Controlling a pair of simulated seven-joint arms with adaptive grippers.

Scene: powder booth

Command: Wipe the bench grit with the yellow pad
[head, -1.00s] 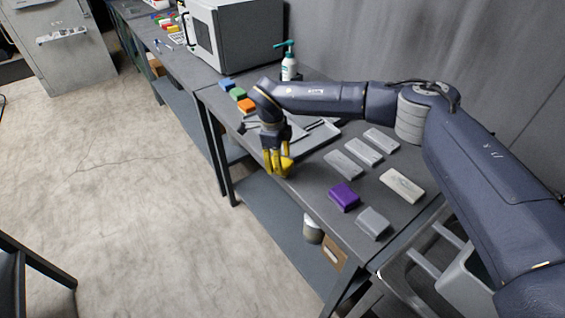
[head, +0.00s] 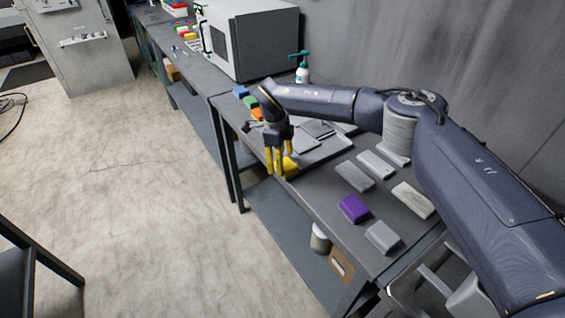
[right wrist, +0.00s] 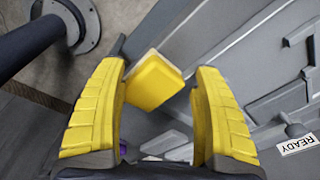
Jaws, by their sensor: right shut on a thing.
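My right gripper (head: 279,168) points down at the front edge of the bench (head: 315,204), beside the grey tray. Its yellow fingers are shut on the yellow pad (head: 291,167). In the right wrist view the pad (right wrist: 154,80) shows between the two fingertips, tilted. In the head view the fingers hide part of it, and I cannot tell whether it touches the bench. No grit can be made out at this size. My left gripper is not in view.
The grey tray (head: 333,156) lies behind the gripper. A purple block (head: 354,208) and several grey blocks lie nearer. A spray bottle (head: 302,72) stands by the microwave (head: 252,45).

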